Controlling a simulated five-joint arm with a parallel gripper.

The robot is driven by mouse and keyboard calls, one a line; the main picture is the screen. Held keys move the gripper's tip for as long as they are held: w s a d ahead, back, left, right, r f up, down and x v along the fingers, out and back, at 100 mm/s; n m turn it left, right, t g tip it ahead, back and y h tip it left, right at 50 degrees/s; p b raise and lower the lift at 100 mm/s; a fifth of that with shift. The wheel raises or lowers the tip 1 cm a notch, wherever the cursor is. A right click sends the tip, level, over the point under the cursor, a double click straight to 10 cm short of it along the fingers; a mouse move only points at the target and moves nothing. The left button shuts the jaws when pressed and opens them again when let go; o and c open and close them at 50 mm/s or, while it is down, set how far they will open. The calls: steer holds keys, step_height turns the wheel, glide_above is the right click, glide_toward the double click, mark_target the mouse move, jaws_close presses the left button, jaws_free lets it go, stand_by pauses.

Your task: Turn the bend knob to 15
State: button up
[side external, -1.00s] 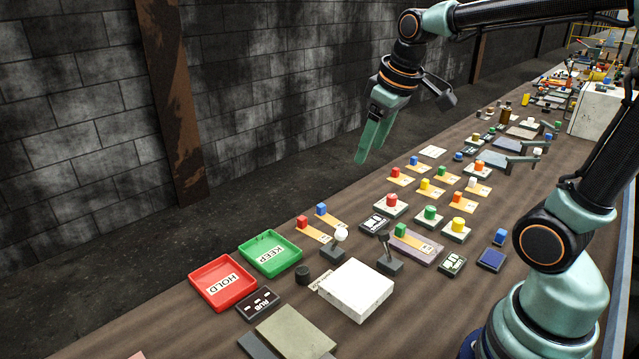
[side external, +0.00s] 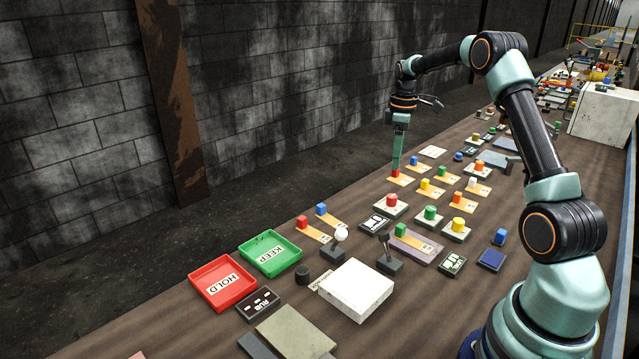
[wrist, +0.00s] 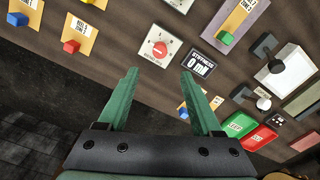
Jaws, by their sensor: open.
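My gripper (side external: 396,166) points straight down, open and empty, near the belt's far-left edge. It appears just above or behind a red block in the side view; the gap is unclear. In the wrist view my gripper (wrist: 160,72) has its two green fingers spread, with a red round knob (wrist: 159,50) on a white dial plate beyond the tips, untouched. The red knob also shows in the side view (side external: 391,201). Green (side external: 431,213) and yellow (side external: 459,223) knobs stand nearby. I cannot read which knob is labelled bend.
A red block (side external: 395,174) and a blue block (side external: 414,161) sit on tan cards near my gripper. Two levers, a white box (side external: 355,289), a red HOLD tray (side external: 222,281) and a green KEEP tray (side external: 269,253) lie toward the front. A dark gap borders the belt.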

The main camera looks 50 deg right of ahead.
mark_target(392, 196)
step_height(392, 196, down, 12)
steer(key=shift+f, duration=0.1)
stand_by(0.4)
jaws_close()
